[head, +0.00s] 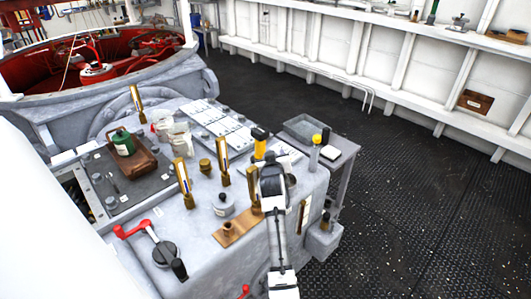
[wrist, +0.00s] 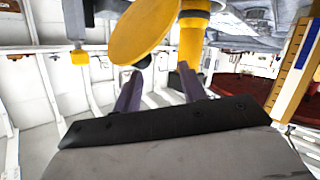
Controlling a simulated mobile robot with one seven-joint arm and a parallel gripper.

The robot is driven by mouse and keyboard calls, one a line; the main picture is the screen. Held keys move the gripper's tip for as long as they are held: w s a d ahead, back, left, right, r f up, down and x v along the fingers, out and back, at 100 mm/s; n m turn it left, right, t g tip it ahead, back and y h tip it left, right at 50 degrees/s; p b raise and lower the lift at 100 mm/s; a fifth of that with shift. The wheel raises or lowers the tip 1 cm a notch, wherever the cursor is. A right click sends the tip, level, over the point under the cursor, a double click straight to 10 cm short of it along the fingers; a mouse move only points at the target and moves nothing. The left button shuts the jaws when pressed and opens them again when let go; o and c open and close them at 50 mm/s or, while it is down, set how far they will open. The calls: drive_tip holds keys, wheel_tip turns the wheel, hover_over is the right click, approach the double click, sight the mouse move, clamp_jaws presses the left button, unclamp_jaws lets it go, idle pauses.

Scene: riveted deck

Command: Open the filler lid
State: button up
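The pipe (wrist: 191,45) also shows in the wrist view, which appears upside down. A round yellow disc (wrist: 147,28) overlaps it there; it looks like the filler lid, but I cannot tell whether it is shut. My gripper (wrist: 160,88) has its two dark fingers apart, with nothing visible between them. The fingertips are close to the pipe and disc; contact is unclear. In the head view my black wrist hides most of the gripper.
Brass handles with blue labels (head: 223,160) stand left of my arm; one (wrist: 294,65) is close in the wrist view. A red-handled lever (head: 133,229), a green can in a brown tray (head: 145,163) and a yellow-capped cylinder (head: 315,152) are nearby. The dark deck (head: 420,200) is clear at right.

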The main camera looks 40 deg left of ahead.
drive_tip(key=s+d+r+p, duration=0.3)
drive_tip(key=s+r+p, duration=0.1)
drive_tip(key=s+r, duration=0.3)
drive_tip(key=shift+s+r, duration=0.15)
drive_tip(key=shift+s, duration=0.9)
idle(0.3)
drive_tip(key=shift+d, duration=0.15)
drive_tip(key=b+v, duration=0.3)
drive_tip(key=v, duration=1)
drive_tip(key=shift+s+d+r+b, duration=0.15)
drive_tip(key=shift+s+d+b, duration=0.05)
drive_tip(key=shift+s+b, duration=0.1)
